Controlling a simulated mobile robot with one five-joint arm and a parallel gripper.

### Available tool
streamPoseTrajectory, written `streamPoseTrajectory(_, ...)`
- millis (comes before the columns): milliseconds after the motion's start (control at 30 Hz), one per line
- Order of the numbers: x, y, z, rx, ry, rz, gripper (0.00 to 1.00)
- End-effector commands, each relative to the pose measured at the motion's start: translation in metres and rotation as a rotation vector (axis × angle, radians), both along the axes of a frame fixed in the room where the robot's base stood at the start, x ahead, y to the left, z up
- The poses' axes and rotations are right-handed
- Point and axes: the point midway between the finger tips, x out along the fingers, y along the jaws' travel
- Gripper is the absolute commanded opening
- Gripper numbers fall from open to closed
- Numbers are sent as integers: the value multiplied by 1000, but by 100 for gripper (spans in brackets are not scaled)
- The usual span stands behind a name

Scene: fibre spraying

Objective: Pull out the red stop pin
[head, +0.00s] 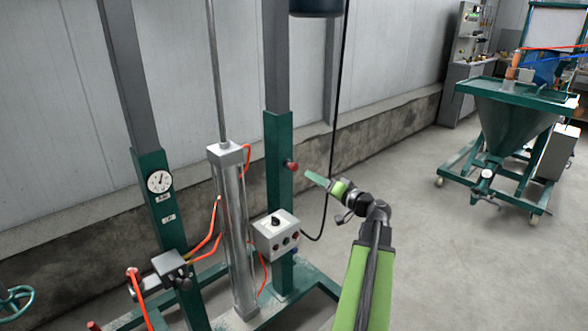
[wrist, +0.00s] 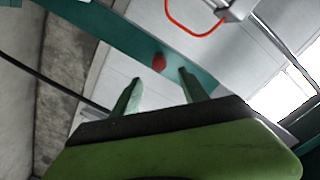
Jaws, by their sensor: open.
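The red stop pin (head: 292,166) sticks out of the right side of the green right-hand post (head: 278,215) in the head view, at mid height. In the wrist view the pin's red knob (wrist: 159,62) shows against the green post (wrist: 125,38), ahead of the fingers and roughly between them. My gripper (head: 318,180) reaches in from the right, its fingers pointing at the pin with a small gap left between. In the wrist view my gripper (wrist: 160,85) is open and empty, one finger each side below the knob. The pin's shaft is hidden in the post.
A grey control box (head: 276,236) sits on the post below the pin. A silver cylinder (head: 232,225) with orange hoses stands to the left. A black cable (head: 333,140) hangs behind my gripper. A green hopper cart (head: 508,120) stands far right; the floor between is clear.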

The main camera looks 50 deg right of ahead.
Motion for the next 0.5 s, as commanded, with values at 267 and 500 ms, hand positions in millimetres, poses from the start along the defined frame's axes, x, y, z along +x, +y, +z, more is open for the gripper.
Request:
streamPoseTrajectory(267, 69, -11, 0, 0, 0, -4, 52)
streamPoseTrajectory(500, 107, -14, 0, 0, 1, -8, 52)
